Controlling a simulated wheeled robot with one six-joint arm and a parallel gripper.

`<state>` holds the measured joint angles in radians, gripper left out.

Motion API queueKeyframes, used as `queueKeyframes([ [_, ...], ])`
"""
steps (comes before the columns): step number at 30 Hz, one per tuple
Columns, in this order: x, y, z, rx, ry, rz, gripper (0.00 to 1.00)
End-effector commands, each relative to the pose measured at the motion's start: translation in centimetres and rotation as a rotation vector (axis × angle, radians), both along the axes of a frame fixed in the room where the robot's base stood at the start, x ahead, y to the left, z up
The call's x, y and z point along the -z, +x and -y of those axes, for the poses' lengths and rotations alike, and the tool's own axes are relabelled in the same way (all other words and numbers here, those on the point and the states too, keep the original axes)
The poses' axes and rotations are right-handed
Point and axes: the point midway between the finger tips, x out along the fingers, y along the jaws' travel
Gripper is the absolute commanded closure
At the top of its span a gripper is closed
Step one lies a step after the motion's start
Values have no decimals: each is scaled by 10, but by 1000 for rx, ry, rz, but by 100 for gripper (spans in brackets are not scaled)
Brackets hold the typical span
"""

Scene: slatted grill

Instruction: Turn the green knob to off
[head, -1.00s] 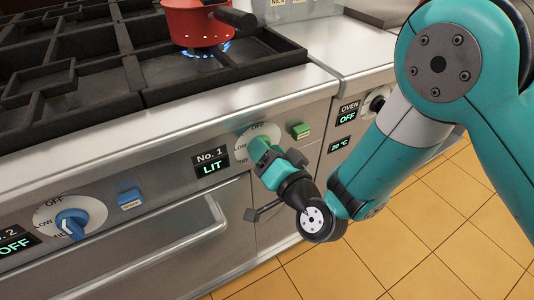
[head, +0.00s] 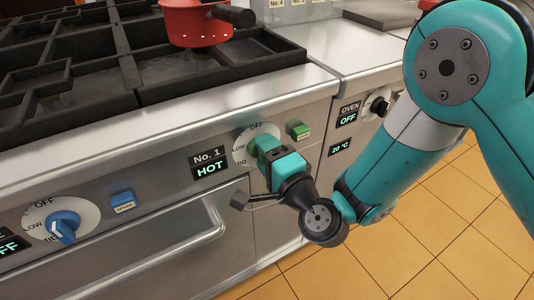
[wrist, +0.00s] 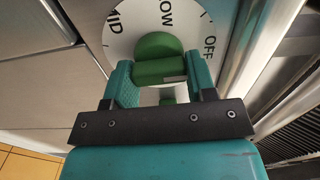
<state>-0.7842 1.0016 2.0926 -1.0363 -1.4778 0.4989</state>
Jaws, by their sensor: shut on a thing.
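The green knob (head: 253,147) sits on a white dial (head: 240,155) marked OFF, LOW and MID on the stove front. My gripper (head: 264,148) is at the knob and partly hides it. In the wrist view, the knob (wrist: 158,55) lies between the two teal fingers of my gripper (wrist: 160,72), which is shut on it. A pale mark shows at the right end of the knob's ridge, on the side of the OFF label (wrist: 210,47). The No. 1 display (head: 210,163) beside the dial reads HOT.
A green button (head: 299,130) is right of the dial. A blue knob (head: 62,226) and blue button (head: 122,201) are at left. An oven handle (head: 170,250) runs below. A red pot (head: 195,22) stands on the black grate, with no flame visible under it.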

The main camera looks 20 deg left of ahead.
Motion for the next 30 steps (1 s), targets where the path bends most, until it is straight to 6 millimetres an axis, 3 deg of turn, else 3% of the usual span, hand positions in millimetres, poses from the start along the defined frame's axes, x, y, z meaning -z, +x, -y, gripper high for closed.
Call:
queueKeyframes([
  [19, 1, 1, 1, 3, 36, -42, 73],
  [20, 0, 1, 1, 3, 36, -42, 47],
  [23, 0, 1, 1, 2, 36, -42, 24],
  [30, 0, 0, 0, 1, 34, -40, 23],
])
